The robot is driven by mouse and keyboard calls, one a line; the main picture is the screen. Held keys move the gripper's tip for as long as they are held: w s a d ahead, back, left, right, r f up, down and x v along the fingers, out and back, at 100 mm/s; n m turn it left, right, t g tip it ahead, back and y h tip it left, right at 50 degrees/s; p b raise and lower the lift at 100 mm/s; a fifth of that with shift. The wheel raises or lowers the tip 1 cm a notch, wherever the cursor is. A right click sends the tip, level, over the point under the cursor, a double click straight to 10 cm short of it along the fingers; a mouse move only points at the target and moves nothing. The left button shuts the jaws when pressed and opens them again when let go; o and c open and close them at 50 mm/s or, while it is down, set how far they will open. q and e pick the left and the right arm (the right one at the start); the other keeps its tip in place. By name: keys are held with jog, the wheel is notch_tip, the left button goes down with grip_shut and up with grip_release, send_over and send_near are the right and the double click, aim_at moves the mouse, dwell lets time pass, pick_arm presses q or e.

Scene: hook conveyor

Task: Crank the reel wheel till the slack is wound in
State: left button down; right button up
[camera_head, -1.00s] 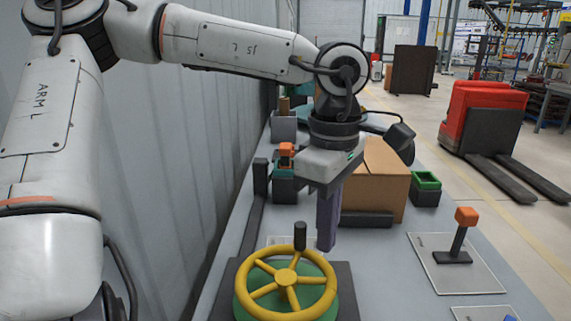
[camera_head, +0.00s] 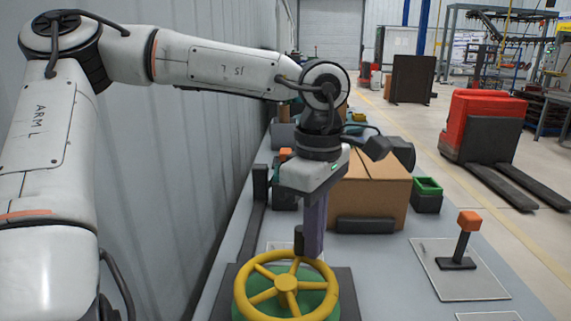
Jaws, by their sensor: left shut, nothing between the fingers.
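The yellow reel wheel (camera_head: 286,283) lies flat on a green drum (camera_head: 329,308) in the lower middle of the head view. Its upright black crank knob (camera_head: 299,242) stands on the far side of the rim. My left gripper (camera_head: 313,254) points straight down with its purple fingers shut and empty. The fingers are just right of the knob and slightly behind it, overlapping its edge in the picture. I cannot tell whether they touch it. The slack is not visible. My right gripper is out of view.
A cardboard box (camera_head: 370,190) stands behind the wheel, with a green-rimmed bin (camera_head: 428,194) to its right. An orange-topped lever (camera_head: 464,240) rises from a plate on the right. A grey wall (camera_head: 180,180) runs along the left. The bench between wheel and lever is clear.

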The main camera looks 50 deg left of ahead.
aim_at(268, 252)
pick_arm(q)
jog(key=shift+a, duration=0.5)
jog(key=shift+s+a, duration=0.1)
jog(key=shift+s+a, duration=0.5)
jog(key=shift+a, duration=0.2)
jog(key=shift+s+a, duration=0.5)
jog(key=shift+a, duration=0.15)
jog(key=s, duration=0.1)
jog(key=s+a+b, duration=0.1)
jog(key=s, duration=0.1)
jog(key=shift+a, duration=0.3)
